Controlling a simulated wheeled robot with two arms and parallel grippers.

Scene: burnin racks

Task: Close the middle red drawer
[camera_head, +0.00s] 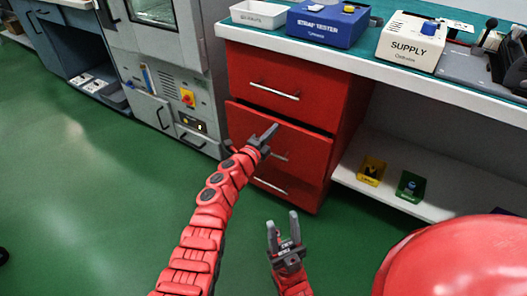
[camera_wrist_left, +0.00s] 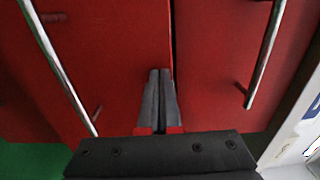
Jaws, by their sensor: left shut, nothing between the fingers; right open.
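The red cabinet has stacked drawers with bar handles. The middle red drawer (camera_head: 312,158) stands out slightly, with a dark gap along its top edge. The top drawer (camera_head: 245,70) looks flush. My left gripper (camera_head: 274,129) is shut and empty at the middle drawer's upper edge, partly covering its front and handle. In the left wrist view, the shut fingertips (camera_wrist_left: 159,72) are over the middle drawer's front (camera_wrist_left: 110,45), beside the gap below the top drawer (camera_wrist_left: 215,50). I cannot tell whether they touch. My right gripper (camera_head: 283,222) is open and empty, lower and nearer.
The counter (camera_head: 400,78) above holds a white tray (camera_head: 258,13), a blue tester (camera_head: 327,22) and a supply box (camera_head: 411,42). A grey machine (camera_head: 165,65) stands left; green floor is clear in front.

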